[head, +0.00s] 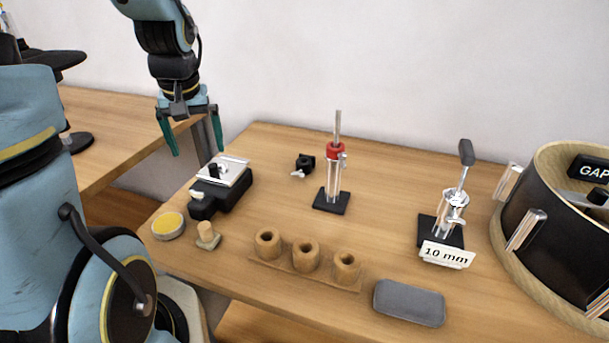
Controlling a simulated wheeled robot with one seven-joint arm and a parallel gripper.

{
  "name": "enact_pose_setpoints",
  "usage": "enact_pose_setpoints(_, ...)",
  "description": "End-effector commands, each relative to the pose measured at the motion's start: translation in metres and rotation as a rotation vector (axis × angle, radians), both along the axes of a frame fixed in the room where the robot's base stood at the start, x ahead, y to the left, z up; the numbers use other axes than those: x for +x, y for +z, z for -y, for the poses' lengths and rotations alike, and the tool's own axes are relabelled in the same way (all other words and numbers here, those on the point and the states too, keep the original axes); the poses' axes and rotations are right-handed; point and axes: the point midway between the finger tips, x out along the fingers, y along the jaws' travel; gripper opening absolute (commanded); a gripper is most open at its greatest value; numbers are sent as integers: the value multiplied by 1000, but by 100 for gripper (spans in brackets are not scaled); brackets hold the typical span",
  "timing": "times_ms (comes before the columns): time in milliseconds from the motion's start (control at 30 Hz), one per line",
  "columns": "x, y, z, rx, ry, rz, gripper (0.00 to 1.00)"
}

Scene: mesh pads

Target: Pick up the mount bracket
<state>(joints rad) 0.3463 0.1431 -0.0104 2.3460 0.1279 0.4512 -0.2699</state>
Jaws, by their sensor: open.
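A small black part with a light knob or wing screw (304,165), which looks like the mount bracket, sits on the wooden table near the back, left of the red-collared post. It stands apart from other things. My gripper (197,148) hangs at the upper left with its two green fingers spread. It is open and empty, pointing down, to the left of the bracket and above the black device with the silver plate. It touches nothing that I can see.
The black device with a silver plate (222,185) lies below my gripper. A red-collared post (334,180) stands right of the bracket. A wooden block with three cups (305,259), grey pad (409,302), lever post (452,211) and round drum (560,215) occupy the front and right.

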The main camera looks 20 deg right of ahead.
Motion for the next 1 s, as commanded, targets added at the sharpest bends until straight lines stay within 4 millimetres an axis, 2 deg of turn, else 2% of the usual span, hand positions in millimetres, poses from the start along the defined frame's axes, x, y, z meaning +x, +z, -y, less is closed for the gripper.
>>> enact_pose_setpoints(33,13,-26,38,-1,-44,21,100)
enact_pose_setpoints(100,28,-37,85,-8,-77,56,100)
enact_pose_setpoints(200,37,-51,150,-24,-118,100,100)
enact_pose_setpoints(300,37,-59,204,-43,-146,135,100)
enact_pose_setpoints(400,33,-63,238,-59,-160,157,100)
enact_pose_setpoints(500,31,-65,255,-68,-165,168,100)
enact_pose_setpoints(567,32,-68,260,-69,-167,170,100)
enact_pose_setpoints(800,46,-100,264,-68,-164,169,100)
enact_pose_setpoints(1000,51,-114,266,-69,-166,170,100)
